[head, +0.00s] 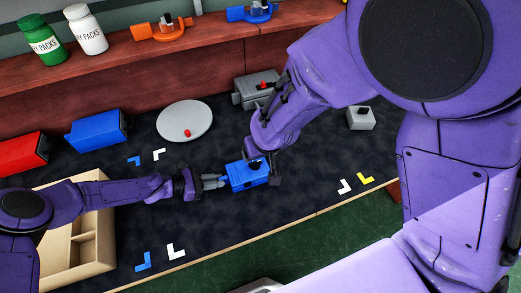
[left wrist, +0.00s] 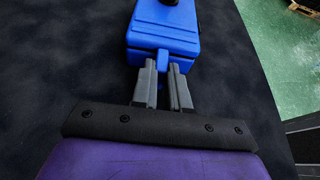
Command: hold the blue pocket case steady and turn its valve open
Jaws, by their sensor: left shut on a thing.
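The blue pocket case (head: 243,177) lies on the dark mat in the middle of the head view. It fills the top centre of the left wrist view (left wrist: 163,30), with a blue tab at its near end. My left gripper (head: 222,181) is shut on that tab; its grey fingers (left wrist: 162,75) sit on either side of it. A dark knob, apparently the valve (left wrist: 169,2), stands on top of the case, partly cut off by the frame edge. My right gripper (head: 264,168) is at the right end of the case, over the knob; its fingers are mostly hidden.
A white round plate (head: 184,121) with a red knob lies behind the case. A grey case (head: 250,92) and a small grey box (head: 361,118) stand farther back and right. A blue case (head: 96,130) and wooden tray (head: 97,255) are at left. The mat around the case is mostly clear.

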